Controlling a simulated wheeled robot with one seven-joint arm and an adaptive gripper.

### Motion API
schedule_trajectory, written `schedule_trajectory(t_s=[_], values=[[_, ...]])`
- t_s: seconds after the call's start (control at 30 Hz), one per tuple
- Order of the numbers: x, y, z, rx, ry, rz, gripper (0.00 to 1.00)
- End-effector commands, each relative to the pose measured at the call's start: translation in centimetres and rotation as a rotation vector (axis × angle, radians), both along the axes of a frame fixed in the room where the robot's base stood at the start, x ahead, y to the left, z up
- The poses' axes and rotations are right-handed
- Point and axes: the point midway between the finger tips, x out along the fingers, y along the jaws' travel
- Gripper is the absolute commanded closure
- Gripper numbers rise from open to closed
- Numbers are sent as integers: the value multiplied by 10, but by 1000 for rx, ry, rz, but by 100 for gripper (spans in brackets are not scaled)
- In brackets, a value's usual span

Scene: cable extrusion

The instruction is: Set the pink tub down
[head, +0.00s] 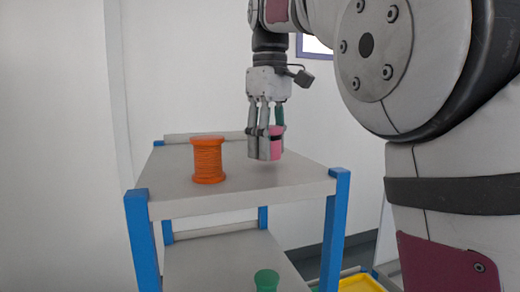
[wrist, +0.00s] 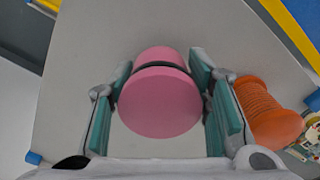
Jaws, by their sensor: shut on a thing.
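The pink tub (wrist: 158,104) is a round pink piece with a dark band around it. It sits between the two fingers of my gripper (wrist: 160,88) in the wrist view. In the head view the tub (head: 275,148) is partly hidden by my gripper (head: 266,146), which is shut on it. The tub is over the right part of the grey cart top (head: 250,182). It looks very low over the surface or at it; I cannot tell whether it touches.
An orange spool (head: 207,160) stands on the cart top to the left of my gripper; it also shows in the wrist view (wrist: 266,112). Blue posts (head: 336,220) mark the cart's corners. A green spool (head: 266,281) is on the lower shelf. A yellow tray (head: 360,283) is at lower right.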

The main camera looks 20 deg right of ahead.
Motion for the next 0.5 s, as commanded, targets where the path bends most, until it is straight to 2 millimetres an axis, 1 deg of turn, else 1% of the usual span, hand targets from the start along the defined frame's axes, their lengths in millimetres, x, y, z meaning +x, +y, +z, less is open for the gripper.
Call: schedule_trajectory(t_s=[0.03,0.1,0.2,0.5], values=[[-5,0,-4,1,4,1,84],[-5,1,-12,1,3,1,84],[-3,0,-18,1,1,0,84],[-1,0,-20,1,0,0,84]])
